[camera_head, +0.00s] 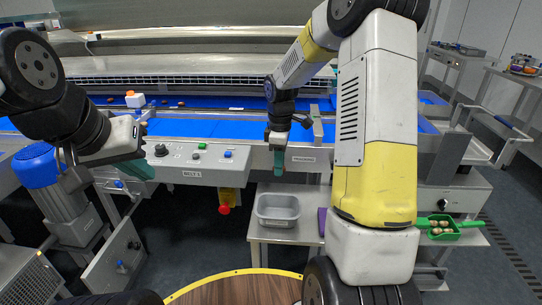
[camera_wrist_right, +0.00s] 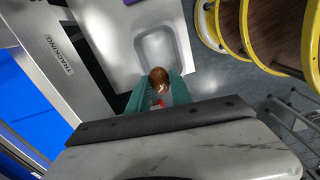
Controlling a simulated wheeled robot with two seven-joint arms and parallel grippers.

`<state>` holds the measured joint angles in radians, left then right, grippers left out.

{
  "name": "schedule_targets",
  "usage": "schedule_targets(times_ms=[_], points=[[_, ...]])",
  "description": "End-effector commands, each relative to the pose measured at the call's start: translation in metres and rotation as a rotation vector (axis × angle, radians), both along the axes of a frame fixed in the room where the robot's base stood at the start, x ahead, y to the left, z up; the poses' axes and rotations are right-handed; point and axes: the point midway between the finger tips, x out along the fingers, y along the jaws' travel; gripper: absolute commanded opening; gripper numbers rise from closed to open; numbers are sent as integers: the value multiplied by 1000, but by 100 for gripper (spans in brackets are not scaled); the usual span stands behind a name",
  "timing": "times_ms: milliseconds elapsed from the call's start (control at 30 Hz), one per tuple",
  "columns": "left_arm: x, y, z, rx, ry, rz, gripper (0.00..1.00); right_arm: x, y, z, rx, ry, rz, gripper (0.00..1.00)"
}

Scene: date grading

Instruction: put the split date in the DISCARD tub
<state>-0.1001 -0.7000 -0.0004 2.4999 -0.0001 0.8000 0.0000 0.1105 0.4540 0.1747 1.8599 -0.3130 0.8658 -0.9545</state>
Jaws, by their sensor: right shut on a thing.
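A brown date (camera_wrist_right: 158,76) with a pale mark on its side is held between the teal fingertips of my right gripper (camera_wrist_right: 158,92). In the head view my right gripper (camera_head: 278,170) points down above a grey tub (camera_head: 278,222), and the date is too small to make out there. The tub also shows in the right wrist view (camera_wrist_right: 178,48), just beyond the date. I cannot read a DISCARD label on it. My left gripper (camera_head: 143,170) is at the left, in front of the conveyor's control panel, and its finger gap is not clear.
The tub stands on a small steel table (camera_head: 255,228) before the blue conveyor (camera_head: 215,128). A green scoop (camera_head: 447,236) with several pale brown things lies at the right. A round wooden top with a yellow edge (camera_head: 235,290) is at the front. A red button (camera_head: 224,209) hangs below the panel.

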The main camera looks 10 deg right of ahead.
Motion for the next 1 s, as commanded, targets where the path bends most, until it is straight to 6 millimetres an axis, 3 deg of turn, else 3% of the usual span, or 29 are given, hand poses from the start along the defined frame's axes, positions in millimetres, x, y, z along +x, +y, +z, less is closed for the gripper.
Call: schedule_targets(times_ms=[233,700,1000], points=[[0,0,0,0,0,0,0,2,-1,-7,1,3,92,12],[0,0,0,0,0,0,0,2,-1,-82,0,3,88,12],[0,0,0,0,0,0,0,2,-1,-99,0,1,88,12]])
